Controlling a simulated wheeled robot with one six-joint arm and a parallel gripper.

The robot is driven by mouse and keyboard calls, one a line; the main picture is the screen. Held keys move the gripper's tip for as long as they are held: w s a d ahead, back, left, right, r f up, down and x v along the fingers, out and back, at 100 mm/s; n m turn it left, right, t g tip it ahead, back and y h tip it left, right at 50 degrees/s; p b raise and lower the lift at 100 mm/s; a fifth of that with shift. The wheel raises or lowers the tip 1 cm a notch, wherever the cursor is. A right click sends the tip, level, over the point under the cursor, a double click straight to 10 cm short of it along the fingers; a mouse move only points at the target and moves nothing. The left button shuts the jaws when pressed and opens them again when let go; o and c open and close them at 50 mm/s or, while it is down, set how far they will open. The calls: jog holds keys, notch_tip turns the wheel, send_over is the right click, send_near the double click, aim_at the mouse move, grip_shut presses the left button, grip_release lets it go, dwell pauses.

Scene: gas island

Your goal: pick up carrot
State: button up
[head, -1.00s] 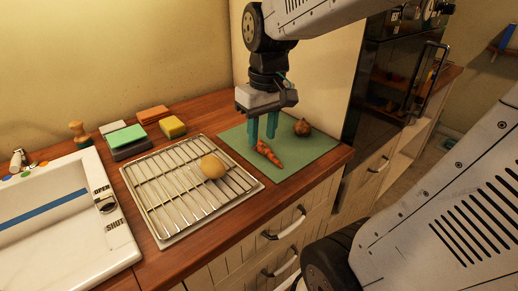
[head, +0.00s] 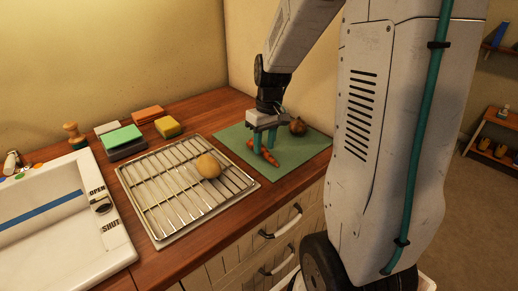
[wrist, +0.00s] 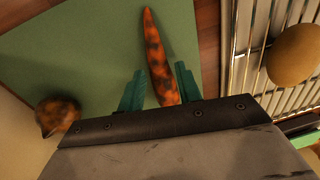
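The carrot (head: 267,156) is orange with dark patches and lies on the green mat (head: 300,172). In the wrist view the carrot (wrist: 157,55) runs lengthwise, with its thick end between the two teal fingers. My gripper (head: 265,143) is low over the mat with its fingers apart, one on each side of the carrot. In the wrist view a gap shows between each finger and the carrot, so my gripper (wrist: 160,85) is open. The carrot's thick end is partly hidden by the gripper body in the wrist view.
A brown onion-like vegetable (head: 298,127) sits on the mat behind the gripper. A potato (head: 207,166) rests on a metal rack (head: 160,215) to the left. Sponges (head: 168,127) and a sink (head: 50,215) are farther left. The wall is close behind the mat.

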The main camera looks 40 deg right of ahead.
jog(key=shift+f, duration=0.65)
grip_shut()
jog(key=shift+r, duration=0.1)
